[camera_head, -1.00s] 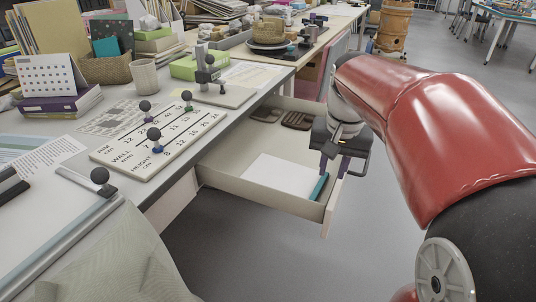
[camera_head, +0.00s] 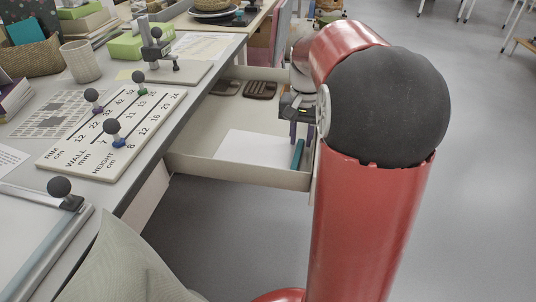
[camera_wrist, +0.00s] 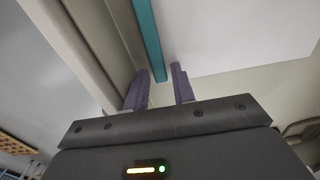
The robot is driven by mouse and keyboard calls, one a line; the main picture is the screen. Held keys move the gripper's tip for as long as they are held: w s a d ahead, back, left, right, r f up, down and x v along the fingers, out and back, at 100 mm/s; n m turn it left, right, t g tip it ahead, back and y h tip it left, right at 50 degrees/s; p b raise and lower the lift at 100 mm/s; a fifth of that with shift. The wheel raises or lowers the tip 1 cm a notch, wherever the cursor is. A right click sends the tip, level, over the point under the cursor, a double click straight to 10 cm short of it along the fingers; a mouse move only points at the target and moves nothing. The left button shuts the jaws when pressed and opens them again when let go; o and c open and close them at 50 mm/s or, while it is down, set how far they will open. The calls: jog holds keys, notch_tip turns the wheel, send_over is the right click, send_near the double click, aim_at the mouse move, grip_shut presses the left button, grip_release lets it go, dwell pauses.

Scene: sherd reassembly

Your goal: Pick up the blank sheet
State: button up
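The blank sheet (camera_head: 255,148) is a plain white sheet lying flat in the front part of the open drawer. A teal strip (camera_head: 297,154) runs along its right side, by the drawer's wall. In the wrist view the sheet (camera_wrist: 235,35) is to the right of the teal strip (camera_wrist: 150,40). My gripper (camera_head: 300,132) is over the drawer's right side, at the strip's far end. Its two purple fingers (camera_wrist: 160,88) are apart, with the strip's end showing in the gap. I see nothing gripped. Their height above the strip is hard to tell.
The open drawer (camera_head: 235,173) has a pale front wall and holds dark brown objects (camera_head: 260,90) farther back. The desk to the left carries a marked board (camera_head: 110,140) with ball-topped pegs, a cup (camera_head: 82,62) and a stand (camera_head: 157,55). Grey floor (camera_head: 480,170) is open at right.

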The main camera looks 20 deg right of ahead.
jog(key=shift+f, duration=0.15)
grip_shut()
notch_tip(320, 180, up, 20)
jog(key=p, duration=0.3)
dwell(0.4)
